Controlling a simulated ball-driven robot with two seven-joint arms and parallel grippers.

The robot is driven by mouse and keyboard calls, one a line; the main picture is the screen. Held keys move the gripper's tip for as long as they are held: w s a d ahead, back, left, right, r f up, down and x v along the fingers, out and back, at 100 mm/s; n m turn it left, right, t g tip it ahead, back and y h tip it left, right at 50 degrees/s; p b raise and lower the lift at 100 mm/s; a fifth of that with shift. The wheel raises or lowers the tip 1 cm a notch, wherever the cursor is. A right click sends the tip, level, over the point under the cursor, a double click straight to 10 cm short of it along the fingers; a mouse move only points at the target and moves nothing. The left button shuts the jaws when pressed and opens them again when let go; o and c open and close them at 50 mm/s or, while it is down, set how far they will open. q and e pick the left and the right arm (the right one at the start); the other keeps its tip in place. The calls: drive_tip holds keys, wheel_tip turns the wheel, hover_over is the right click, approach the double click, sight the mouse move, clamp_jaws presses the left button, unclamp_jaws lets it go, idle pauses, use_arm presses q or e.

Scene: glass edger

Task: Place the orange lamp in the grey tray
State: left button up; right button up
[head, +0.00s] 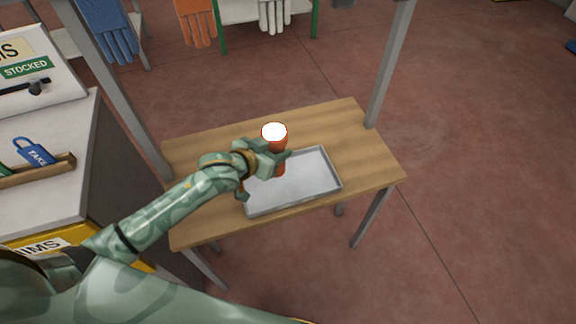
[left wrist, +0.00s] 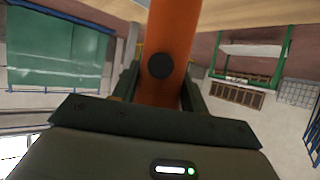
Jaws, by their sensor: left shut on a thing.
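The orange lamp (head: 280,140) is upright with a white glowing top, in the head view. My left gripper (head: 279,157) is shut around its body. In the left wrist view the lamp's orange body (left wrist: 170,30) with a round black button stands between the fingers of the left gripper (left wrist: 160,85). The grey tray (head: 334,167) lies on the wooden table, and the lamp is over its back left part. Whether the lamp's base touches the tray floor cannot be told. My right gripper is not in view.
The wooden table (head: 345,125) has clear room behind and right of the tray. Grey posts (head: 390,65) rise at its back corners. A counter (head: 60,190) with a blue padlock (head: 33,151) stands at the left. Gloves (head: 195,22) hang beyond the table.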

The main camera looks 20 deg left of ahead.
use_arm(q)
drive_tip(key=w+f+b, duration=0.1)
drive_tip(key=f, duration=0.1)
drive_tip(key=d+f+b, duration=0.1)
drive_tip(key=f, duration=0.2)
drive_tip(key=w+d+f+b, duration=0.1)
drive_tip(key=f, duration=0.2)
drive_tip(key=shift+w+d+b, duration=0.25)
drive_tip(key=shift+w+b, duration=0.05)
drive_tip(key=shift+b, duration=0.05)
drive_tip(key=shift+r, duration=0.1)
drive_tip(key=o, duration=1.1)
drive_tip(key=shift+f, duration=0.2)
drive_tip(key=shift+r, duration=0.1)
